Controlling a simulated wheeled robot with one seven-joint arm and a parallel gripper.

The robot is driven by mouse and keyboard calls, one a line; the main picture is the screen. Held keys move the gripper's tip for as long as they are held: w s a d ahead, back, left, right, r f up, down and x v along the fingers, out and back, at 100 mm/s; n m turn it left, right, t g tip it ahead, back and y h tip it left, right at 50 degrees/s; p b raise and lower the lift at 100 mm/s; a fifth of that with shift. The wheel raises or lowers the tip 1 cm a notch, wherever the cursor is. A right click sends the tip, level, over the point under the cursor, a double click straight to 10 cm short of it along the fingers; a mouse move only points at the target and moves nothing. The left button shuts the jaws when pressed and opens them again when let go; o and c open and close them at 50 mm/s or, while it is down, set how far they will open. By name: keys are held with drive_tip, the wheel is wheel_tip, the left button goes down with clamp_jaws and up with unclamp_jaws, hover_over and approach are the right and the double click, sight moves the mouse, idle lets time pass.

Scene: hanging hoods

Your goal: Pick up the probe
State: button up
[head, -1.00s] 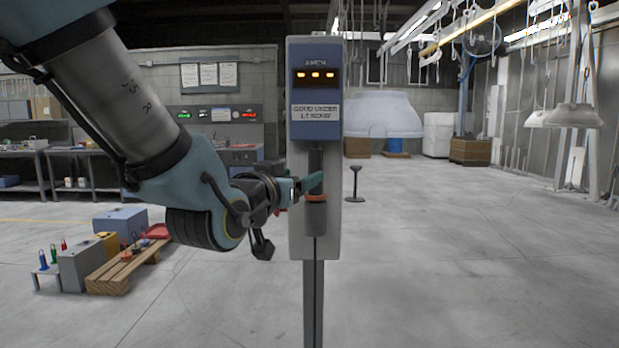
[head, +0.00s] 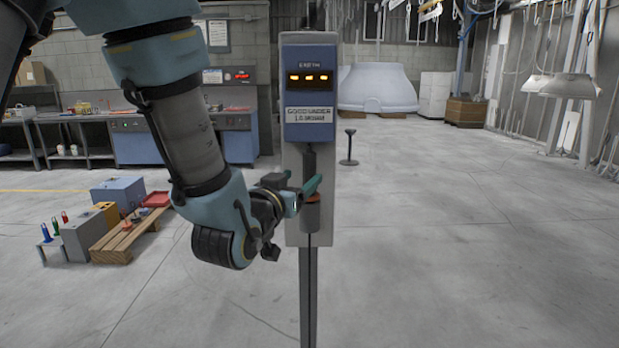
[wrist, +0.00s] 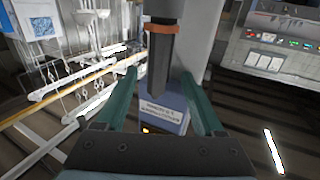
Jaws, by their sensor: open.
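The probe (head: 310,163) stands upright at the front of the earth tester post (head: 292,225). It has a dark handle, and an orange band (head: 312,197) sits at its base above a grey holder (head: 311,216). My gripper (head: 306,189) reaches in from the left at the handle's lower part, just above the band. One teal finger crosses in front of the probe and hides part of it. In the wrist view my gripper (wrist: 160,98) is open, and the dark probe handle (wrist: 160,66) shows between its two fingers, with gaps on both sides.
The tester's blue display box (head: 309,92) is just above my gripper. A wooden pallet (head: 122,243) with boxes is on the floor at left, and a workbench (head: 230,135) stands behind.

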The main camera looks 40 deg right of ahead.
sight(307, 173)
drive_tip(key=p+x, duration=0.3)
drive_tip(key=x, duration=0.1)
drive_tip(key=shift+s+d+r, duration=0.15)
drive_tip(key=shift+w+d, duration=0.25)
drive_tip(key=shift+d, duration=0.15)
clamp_jaws()
